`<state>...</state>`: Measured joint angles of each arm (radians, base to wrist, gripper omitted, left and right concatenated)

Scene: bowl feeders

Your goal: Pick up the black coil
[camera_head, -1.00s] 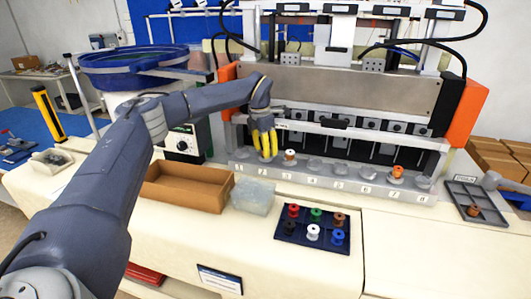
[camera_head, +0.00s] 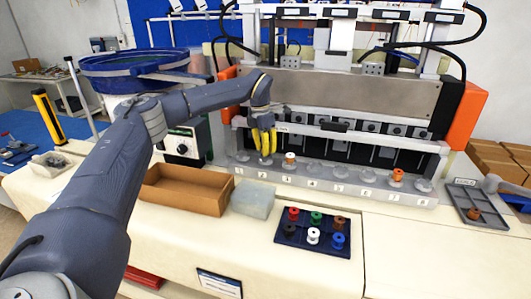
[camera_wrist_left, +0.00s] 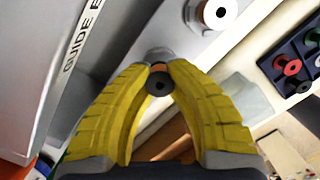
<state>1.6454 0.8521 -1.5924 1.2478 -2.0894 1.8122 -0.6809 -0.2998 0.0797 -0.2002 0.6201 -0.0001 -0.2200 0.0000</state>
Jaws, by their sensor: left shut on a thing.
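A black coil (camera_wrist_left: 158,86) with a bit of orange showing behind its dark end is between the yellow fingers of my left gripper (camera_wrist_left: 159,78) in the left wrist view. The fingertips are shut on it. In the head view my left gripper (camera_head: 266,152) is low at the left part of the numbered grey ledge (camera_head: 330,184), left of a white-and-orange coil (camera_head: 290,159). The fingers hide the held coil there. A round seat shows just behind it in the wrist view; I cannot tell whether they touch. My right gripper is not in view.
A dark tray (camera_head: 283,241) of several coloured coils, one black (camera_head: 290,229), lies in front of the ledge. A brown box (camera_head: 180,194) and a pale block (camera_head: 253,200) stand nearby. An orange coil (camera_head: 397,175) stands on the ledge. The machine face (camera_head: 350,98) rises behind.

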